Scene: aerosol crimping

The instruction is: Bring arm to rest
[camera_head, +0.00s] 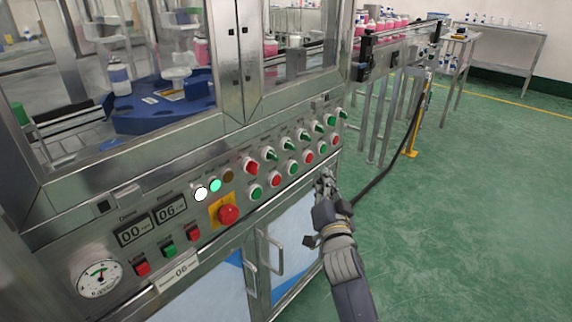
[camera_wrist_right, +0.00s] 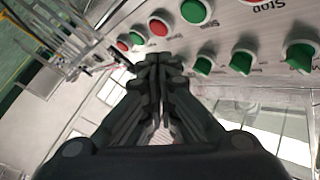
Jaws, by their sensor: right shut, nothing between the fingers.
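My right gripper (camera_head: 326,184) is at the right end of the machine's control panel, just below the last push buttons, in the head view. Its fingers are together and hold nothing. I cannot tell whether the fingertips touch the panel. The control panel (camera_head: 240,165) carries rows of red and green buttons and green switches. My left gripper is not in view.
The panel also has a red emergency stop (camera_head: 228,214) on a yellow plate and a round gauge (camera_head: 100,278). Door handles (camera_head: 268,252) stick out below it. A conveyor (camera_head: 395,40) with bottles runs to the back right. The green floor (camera_head: 470,200) at the right is clear.

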